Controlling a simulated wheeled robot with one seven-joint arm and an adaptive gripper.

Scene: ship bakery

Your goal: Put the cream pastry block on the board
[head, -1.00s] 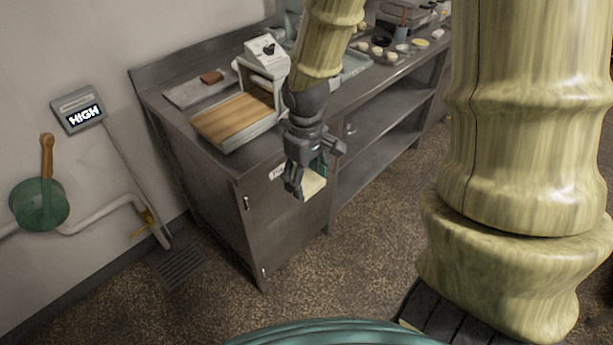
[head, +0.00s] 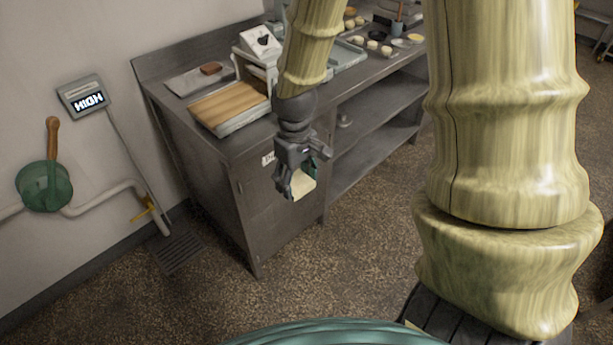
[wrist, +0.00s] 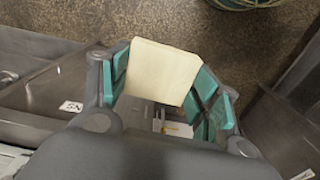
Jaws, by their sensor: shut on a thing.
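The cream pastry block (head: 302,184) is held in my gripper (head: 299,181), in front of the metal counter's cabinet face and below the counter top. In the wrist view the block (wrist: 160,72) sits between the two teal-padded fingers of my gripper (wrist: 163,88), which are shut on it. A wooden board (head: 226,104), striped light brown in a pale frame, lies on the counter's left part. It is up and to the left of my gripper in the head view, apart from the block.
A white device (head: 258,46) stands behind the board. A grey slab (head: 190,84) with a brown block (head: 211,69) lies at the back left. The counter's front edge and cabinet (head: 262,200) are close to my gripper. Small bowls and dough pieces (head: 385,50) stand farther right.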

